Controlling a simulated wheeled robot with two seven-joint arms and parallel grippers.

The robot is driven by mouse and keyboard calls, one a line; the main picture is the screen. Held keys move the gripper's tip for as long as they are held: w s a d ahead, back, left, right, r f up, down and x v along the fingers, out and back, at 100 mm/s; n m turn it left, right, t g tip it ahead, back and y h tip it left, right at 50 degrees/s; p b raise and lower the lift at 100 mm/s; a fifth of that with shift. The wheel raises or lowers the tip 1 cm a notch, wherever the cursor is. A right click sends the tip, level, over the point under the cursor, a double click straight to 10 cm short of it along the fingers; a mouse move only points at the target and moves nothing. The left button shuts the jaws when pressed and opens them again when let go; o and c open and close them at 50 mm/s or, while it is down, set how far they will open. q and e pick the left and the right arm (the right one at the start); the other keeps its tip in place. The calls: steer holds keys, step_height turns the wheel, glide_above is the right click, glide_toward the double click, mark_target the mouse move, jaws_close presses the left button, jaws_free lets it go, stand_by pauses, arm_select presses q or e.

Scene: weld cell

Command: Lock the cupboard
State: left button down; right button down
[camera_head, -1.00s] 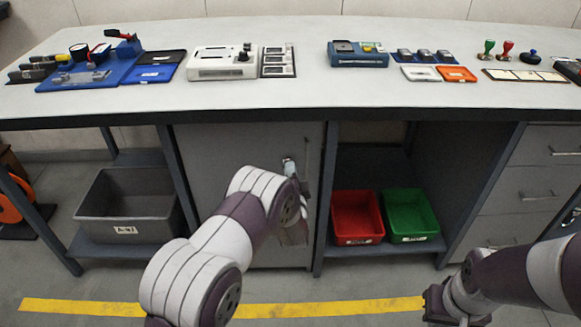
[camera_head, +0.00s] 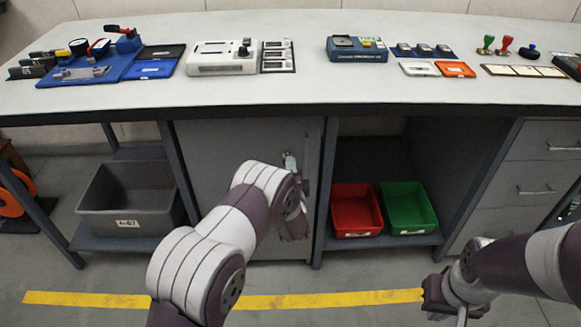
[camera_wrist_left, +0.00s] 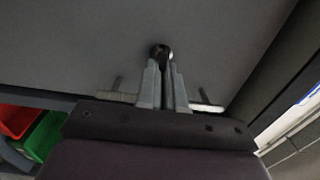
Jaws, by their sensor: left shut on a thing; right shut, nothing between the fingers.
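The grey cupboard door (camera_head: 235,150) under the bench is closed flush in its frame as far as I can see. A small pale metal piece (camera_head: 289,160), which looks like the lock or its key, is near the door's right edge, beside a dark vertical handle (camera_head: 306,155). My left arm covers the area below it. In the left wrist view my left gripper (camera_wrist_left: 163,68) is shut on a small dark round piece (camera_wrist_left: 160,50) at the grey door face; the fingers hide most of it. My right gripper (camera_head: 436,298) is shut and empty, low at the right, away from the cupboard.
A grey bin (camera_head: 130,205) is on the shelf left of the cupboard. A red bin (camera_head: 356,212) and a green bin (camera_head: 408,210) are on the shelf to its right. Drawers (camera_head: 535,190) are further right. The bench top (camera_head: 300,95) carries several devices. A yellow line (camera_head: 330,299) crosses the floor.

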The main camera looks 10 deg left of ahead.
arm_select(q)
steer(key=c, duration=1.3)
jaws_free()
steer(key=shift+o, duration=0.2)
steer(key=p+v, duration=0.3)
steer(key=v, duration=0.9)
steer(key=shift+s, duration=0.35)
steer(key=shift+d, duration=0.1)
